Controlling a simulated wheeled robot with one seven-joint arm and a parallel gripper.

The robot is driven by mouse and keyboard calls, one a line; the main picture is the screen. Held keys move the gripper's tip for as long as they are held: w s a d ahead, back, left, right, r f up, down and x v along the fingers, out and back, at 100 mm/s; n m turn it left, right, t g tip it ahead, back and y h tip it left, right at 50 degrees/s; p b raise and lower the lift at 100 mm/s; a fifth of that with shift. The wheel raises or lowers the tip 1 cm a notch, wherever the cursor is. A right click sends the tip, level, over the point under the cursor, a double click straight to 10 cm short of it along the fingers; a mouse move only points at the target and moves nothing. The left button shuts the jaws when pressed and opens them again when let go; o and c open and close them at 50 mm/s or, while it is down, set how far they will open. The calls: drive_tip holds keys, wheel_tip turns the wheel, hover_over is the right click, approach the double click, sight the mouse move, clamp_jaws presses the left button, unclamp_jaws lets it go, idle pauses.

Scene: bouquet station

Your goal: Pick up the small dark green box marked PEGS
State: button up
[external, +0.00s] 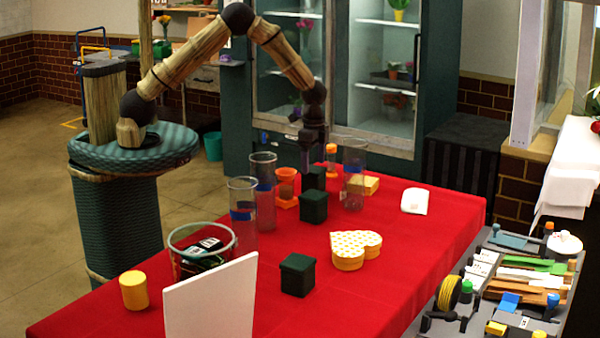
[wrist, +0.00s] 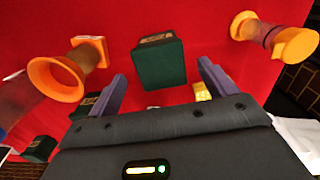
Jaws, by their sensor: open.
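Several small dark green boxes are on the red table. In the external view one box (external: 313,178) stands just below my gripper (external: 313,164), another box (external: 313,207) is nearer the camera, and a third box (external: 298,275) is nearer still. In the wrist view a dark green box (wrist: 158,64) lies ahead between the spread fingers of my gripper (wrist: 162,76), which is open and empty. A faint label shows at its far edge, but I cannot read it. Another dark box (wrist: 38,148) is at lower left. I cannot tell which box is marked PEGS.
An orange hourglass-shaped holder (external: 287,187) and an orange-topped piece (external: 331,157) flank the box under my gripper. Clear glass cylinders (external: 264,200) stand nearby, with a yellow box (external: 364,184) to the right.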

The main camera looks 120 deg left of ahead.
sight(314, 168)
drive_tip(key=shift+f, duration=0.1)
drive_tip(key=shift+f+p, duration=1.4)
drive_tip(key=shift+f, duration=1.15)
drive_tip(key=shift+c, duration=0.4)
drive_tip(key=c, duration=1)
